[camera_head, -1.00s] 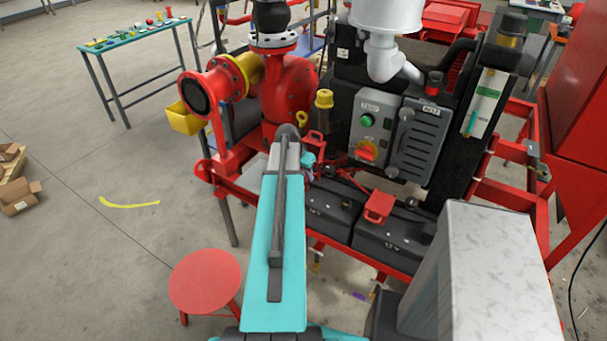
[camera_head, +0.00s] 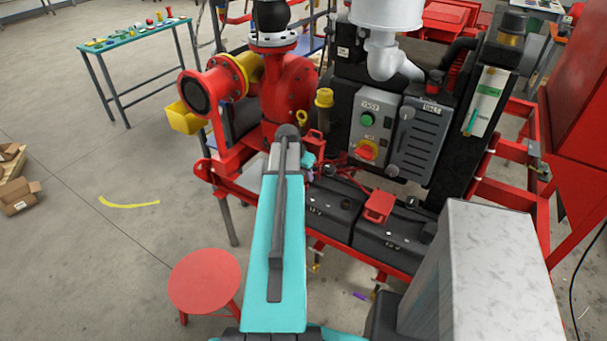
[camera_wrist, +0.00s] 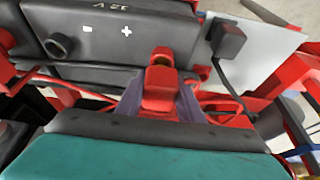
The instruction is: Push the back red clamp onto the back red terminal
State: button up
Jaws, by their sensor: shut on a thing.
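In the wrist view my gripper (camera_wrist: 160,94) is shut on a red clamp (camera_wrist: 160,78), with a grey finger on each side of it. The clamp's far end lies at the edge of a black battery (camera_wrist: 105,38), close below its plus mark. The red terminal is hidden, so I cannot tell whether the clamp is seated on it. In the head view my arm hides most of the gripper and the held clamp. A second red clamp (camera_head: 379,206) sits on the batteries to the right.
A dark cylindrical post (camera_wrist: 57,44) stands near the minus mark. A black block with a cable (camera_wrist: 230,40) lies right of the clamp. Red cables run around the gripper. A control box with a red-and-yellow switch (camera_head: 366,149) stands behind the batteries. A red stool (camera_head: 204,280) stands at front left.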

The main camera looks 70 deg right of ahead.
jog(key=shift+f+b, duration=1)
jog(key=shift+f, duration=0.5)
dwell(0.8)
jog(key=o, duration=1.3)
jog(key=shift+o, duration=0.2)
jog(key=shift+a+r, duration=0.1)
jog(key=shift+r, duration=0.1)
jog(key=b+v, duration=0.3)
jog(key=v, duration=1)
jog(key=shift+a+r, duration=0.15)
jog(key=shift+w, duration=0.1)
